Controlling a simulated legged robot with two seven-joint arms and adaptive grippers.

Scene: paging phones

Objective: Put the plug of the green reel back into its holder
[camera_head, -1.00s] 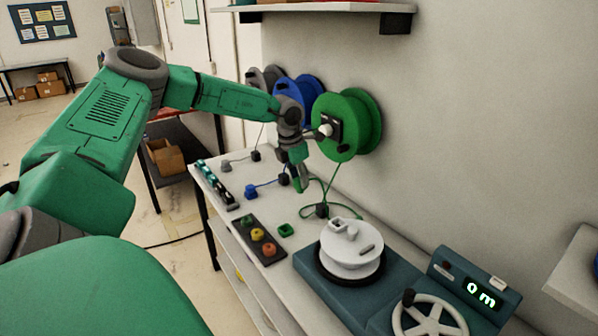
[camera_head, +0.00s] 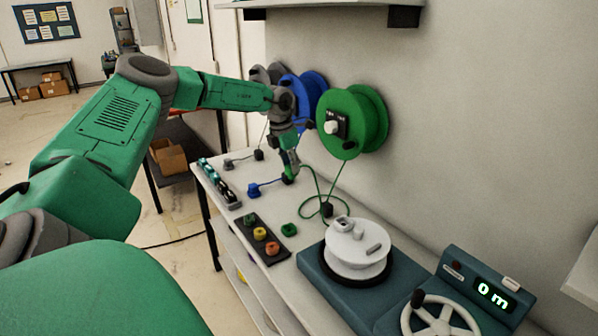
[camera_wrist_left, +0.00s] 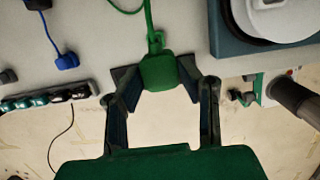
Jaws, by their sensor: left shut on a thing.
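My left gripper (camera_head: 290,172) is above the white bench in the head view, near the blue cable's black guide. In the left wrist view its two fingers (camera_wrist_left: 157,82) are shut on the green plug (camera_wrist_left: 160,71), whose green cable (camera_wrist_left: 150,25) runs up out of the picture. The green reel (camera_head: 352,122) hangs on the wall. Its cable loops down through a black guide (camera_head: 326,210) on the bench. My right gripper is not in view.
A blue plug (camera_head: 253,190) and grey plug (camera_head: 228,164) sit on the bench. A white spool (camera_head: 357,248) on a teal base and a handwheel (camera_head: 440,316) stand to the right.

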